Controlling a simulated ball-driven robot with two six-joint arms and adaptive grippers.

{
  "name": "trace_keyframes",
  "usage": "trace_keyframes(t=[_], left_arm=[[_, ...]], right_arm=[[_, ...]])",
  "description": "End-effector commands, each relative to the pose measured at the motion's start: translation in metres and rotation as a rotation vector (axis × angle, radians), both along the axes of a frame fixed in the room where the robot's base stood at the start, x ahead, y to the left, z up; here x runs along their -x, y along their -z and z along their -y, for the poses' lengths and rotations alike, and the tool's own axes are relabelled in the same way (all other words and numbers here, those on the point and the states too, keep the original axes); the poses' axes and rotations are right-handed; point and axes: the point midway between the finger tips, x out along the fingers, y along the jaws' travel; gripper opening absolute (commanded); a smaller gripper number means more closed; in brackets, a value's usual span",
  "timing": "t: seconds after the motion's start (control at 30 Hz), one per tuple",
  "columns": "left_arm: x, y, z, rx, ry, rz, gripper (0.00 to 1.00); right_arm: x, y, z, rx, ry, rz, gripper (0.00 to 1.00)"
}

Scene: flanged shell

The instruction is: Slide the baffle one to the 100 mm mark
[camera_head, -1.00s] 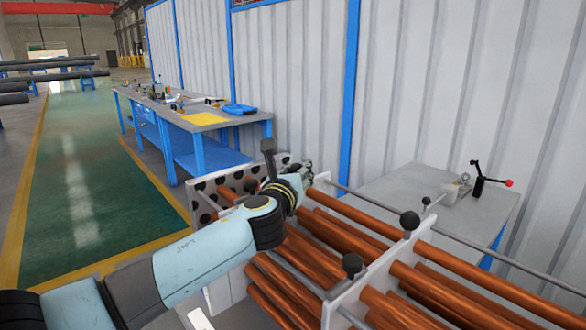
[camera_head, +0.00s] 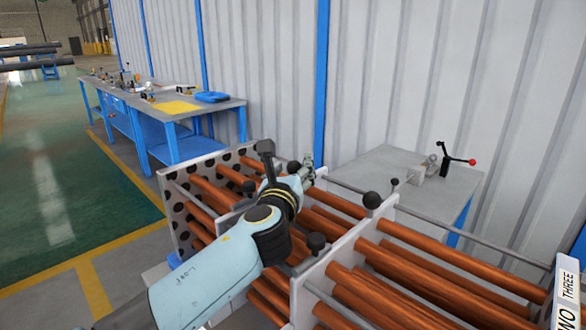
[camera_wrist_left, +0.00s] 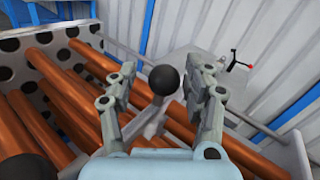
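A rack of copper tubes (camera_head: 430,265) runs from a holed end plate (camera_head: 182,215) through upright grey baffle plates. One baffle (camera_head: 228,217) stands near the end plate, partly behind my left arm; another baffle (camera_head: 345,255) stands further right, with black ball knobs (camera_head: 372,200) on top. No label reading "one" is visible. My left gripper (camera_head: 308,168) is above the tubes by the nearer baffle. In the left wrist view its fingers (camera_wrist_left: 165,84) are open, on either side of a black ball knob (camera_wrist_left: 163,79), with gaps showing. My right gripper is out of view.
A plate labelled "THREE" (camera_head: 567,290) stands at the right edge. A grey rod (camera_head: 460,240) runs along the rack's far side. Behind it is a grey table (camera_head: 390,170) with a clamp (camera_head: 455,160). Blue workbenches (camera_head: 190,125) line the corrugated wall.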

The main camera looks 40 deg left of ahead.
Motion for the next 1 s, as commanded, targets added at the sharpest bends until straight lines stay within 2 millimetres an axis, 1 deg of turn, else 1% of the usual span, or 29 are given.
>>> trace_keyframes(t=[0.17,0.27,0.37,0.47,0.7,0.8,0.9,1.0], left_arm=[[-0.001,-0.001,0.000,0.000,0.002,0.003,0.53],[0.001,-0.001,0.001,0.000,0.002,0.003,0.53],[0.008,-0.001,0.005,0.000,0.002,0.002,0.53],[0.024,0.000,0.014,0.003,0.001,0.001,0.53],[0.072,0.000,0.040,0.004,0.000,0.000,0.53],[0.088,0.000,0.048,0.003,-0.002,-0.001,0.53],[0.098,0.000,0.054,0.001,0.000,0.000,0.53],[0.104,0.000,0.057,0.001,-0.001,0.000,0.53]], right_arm=[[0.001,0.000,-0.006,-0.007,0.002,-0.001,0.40],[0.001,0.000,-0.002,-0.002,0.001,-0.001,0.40],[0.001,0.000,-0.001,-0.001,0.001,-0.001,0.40],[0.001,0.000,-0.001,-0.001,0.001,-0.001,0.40],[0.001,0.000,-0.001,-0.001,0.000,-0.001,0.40],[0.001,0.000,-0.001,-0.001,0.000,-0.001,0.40],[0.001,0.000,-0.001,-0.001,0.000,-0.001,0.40],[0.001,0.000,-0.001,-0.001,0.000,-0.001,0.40]])
